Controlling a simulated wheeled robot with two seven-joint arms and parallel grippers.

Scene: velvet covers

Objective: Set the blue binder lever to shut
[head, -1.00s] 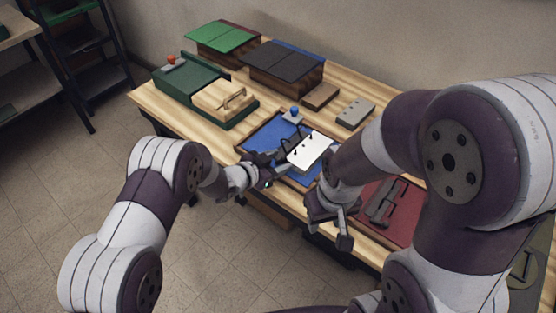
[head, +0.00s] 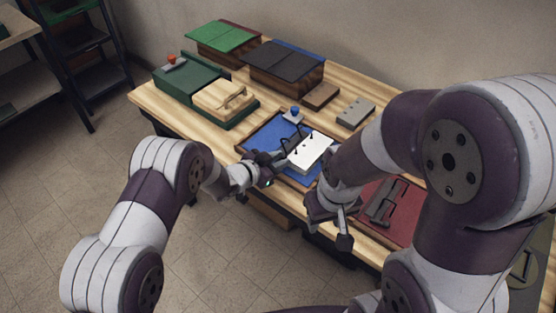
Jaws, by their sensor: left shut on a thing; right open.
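The blue binder (head: 263,134) lies open on the workbench, with white paper (head: 311,150) and dark curved rings on its right part. A blue-knobbed lever (head: 295,112) on a pale base stands at its far edge. My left gripper (head: 280,159) is at the near side of the binder, beside the rings and paper. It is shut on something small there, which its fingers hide. My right gripper (head: 342,226) is open and empty, in front of the bench edge, to the right of the binder.
A red binder (head: 403,222) with a dark mechanism lies to the right. A green machine with a wooden block (head: 222,100) stands left of the binder. Green (head: 222,36) and dark (head: 284,64) covers on blocks stand at the back. A grey punched block (head: 355,112) lies behind.

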